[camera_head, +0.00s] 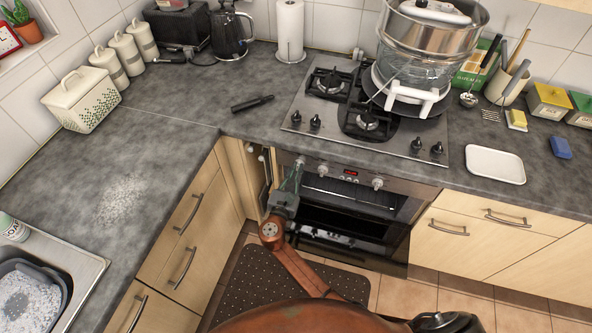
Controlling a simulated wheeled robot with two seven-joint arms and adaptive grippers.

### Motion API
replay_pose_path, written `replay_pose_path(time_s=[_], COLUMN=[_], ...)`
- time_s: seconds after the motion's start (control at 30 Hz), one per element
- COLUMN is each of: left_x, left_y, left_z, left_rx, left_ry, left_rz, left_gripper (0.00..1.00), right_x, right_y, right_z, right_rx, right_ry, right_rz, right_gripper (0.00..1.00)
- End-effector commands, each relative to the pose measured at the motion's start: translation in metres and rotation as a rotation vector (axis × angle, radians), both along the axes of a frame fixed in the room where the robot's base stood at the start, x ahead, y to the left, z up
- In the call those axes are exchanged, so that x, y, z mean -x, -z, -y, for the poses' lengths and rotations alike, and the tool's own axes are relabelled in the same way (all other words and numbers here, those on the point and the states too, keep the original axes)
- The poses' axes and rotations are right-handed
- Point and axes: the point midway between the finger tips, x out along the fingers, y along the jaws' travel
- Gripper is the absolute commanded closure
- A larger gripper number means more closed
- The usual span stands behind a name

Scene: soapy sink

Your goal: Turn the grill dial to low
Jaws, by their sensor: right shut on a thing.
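The oven's front panel (330,172) runs below the counter edge, with a lit red display in it. A dial (301,160) sits at the panel's left end and another dial (378,184) to the right of the display. Smaller knobs (345,179) lie between them. I cannot read any markings, so I cannot tell the dial settings. My right gripper (297,170) is at the panel's left end, its fingers shut on the left dial and partly covering it. My left gripper is not in view.
The oven door (350,225) has a bar handle below the panel, close to my right arm. The hob (365,125) above carries a large steamer pot (432,40). A black-handled utensil (252,104) lies on the counter. A dark mat (262,285) covers the floor.

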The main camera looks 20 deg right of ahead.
Motion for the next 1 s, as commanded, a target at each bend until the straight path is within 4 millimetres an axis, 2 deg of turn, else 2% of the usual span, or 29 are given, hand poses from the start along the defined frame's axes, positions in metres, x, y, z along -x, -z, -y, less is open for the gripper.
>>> replay_pose_path(time_s=[0.47, 1.0], left_x=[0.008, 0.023], left_y=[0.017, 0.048], left_z=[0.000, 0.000], left_rx=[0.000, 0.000], left_ry=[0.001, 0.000], left_rz=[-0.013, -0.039], left_gripper=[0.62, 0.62], right_x=[0.003, 0.006], right_y=[0.004, 0.011], right_z=[0.004, 0.009], right_rx=[-0.333, -0.761], right_ry=[0.000, 0.004], right_rz=[0.226, 0.512], right_gripper=[1.00, 1.00])
